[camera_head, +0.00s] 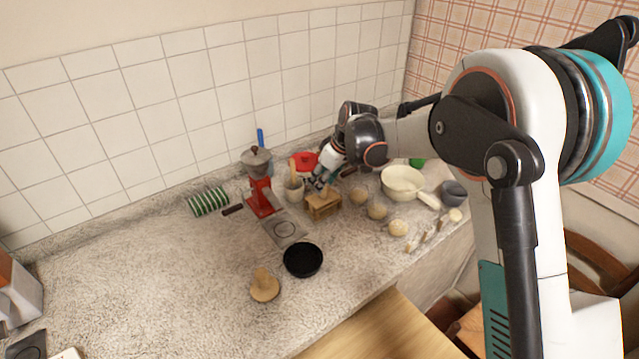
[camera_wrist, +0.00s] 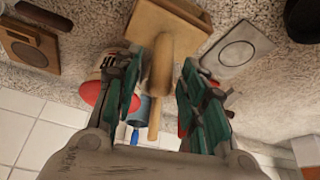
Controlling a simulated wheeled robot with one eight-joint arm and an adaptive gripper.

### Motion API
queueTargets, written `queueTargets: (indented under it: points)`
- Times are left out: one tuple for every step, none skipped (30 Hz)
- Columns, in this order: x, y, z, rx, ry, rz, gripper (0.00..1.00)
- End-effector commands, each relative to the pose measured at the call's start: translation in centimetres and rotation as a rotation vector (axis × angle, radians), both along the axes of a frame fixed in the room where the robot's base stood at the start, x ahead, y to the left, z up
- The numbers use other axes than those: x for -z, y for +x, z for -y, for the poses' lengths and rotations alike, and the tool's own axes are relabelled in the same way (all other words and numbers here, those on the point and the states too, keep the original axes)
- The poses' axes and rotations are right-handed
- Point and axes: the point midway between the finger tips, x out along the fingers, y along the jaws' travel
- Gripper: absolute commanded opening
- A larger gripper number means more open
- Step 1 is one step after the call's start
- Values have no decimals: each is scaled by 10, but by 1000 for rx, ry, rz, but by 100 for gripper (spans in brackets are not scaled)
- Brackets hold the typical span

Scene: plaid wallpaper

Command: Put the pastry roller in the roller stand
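The wooden roller stand (camera_head: 323,208) is a squat block on the counter, right of the red grinder. In the wrist view its wooden board (camera_wrist: 190,14) shows at the top. The pastry roller (camera_wrist: 160,68) is a short wooden cylinder between my fingers, with its far end against or over the stand; I cannot tell how deep it sits. My gripper (camera_head: 318,184) is just above the stand. In the wrist view, the green fingers of my gripper (camera_wrist: 160,95) are spread, with a narrow gap visible on each side of the roller.
A red grinder (camera_head: 260,197) and a crock with a wooden handle (camera_head: 294,190) stand close on the left. A black bowl (camera_head: 303,260), a knobbed wooden piece (camera_head: 264,286), dough balls (camera_head: 377,211) and a cream bowl (camera_head: 402,180) lie around. The left counter is mostly clear.

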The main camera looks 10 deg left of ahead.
Motion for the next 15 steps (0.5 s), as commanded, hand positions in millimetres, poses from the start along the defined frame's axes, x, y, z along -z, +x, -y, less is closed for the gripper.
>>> queueTargets:
  points:
    - [-13, -2, 5, 1, 0, 0, 38]
    - [-19, -3, 7, 2, 0, 0, 38]
    - [-27, -5, 10, 2, 0, 0, 38]
    - [-32, -6, 13, 3, 0, 0, 38]
    - [-38, -7, 15, 3, 0, 0, 38]
    - [-45, -8, 17, 2, 0, -1, 38]
    - [-49, -9, 19, 2, 0, -1, 38]
    - [-54, -10, 21, 2, 0, -1, 38]
    - [-59, -11, 23, 2, 0, -1, 38]
    - [-63, -12, 24, 1, 0, 0, 38]
    - [-66, -13, 25, 1, 0, 0, 38]
    - [-69, -13, 26, 1, 0, 0, 38]
    - [-71, -14, 27, 1, 0, 0, 38]
    - [-73, -14, 28, 1, 1, 0, 38]
    - [-75, -14, 29, 1, 1, 0, 38]
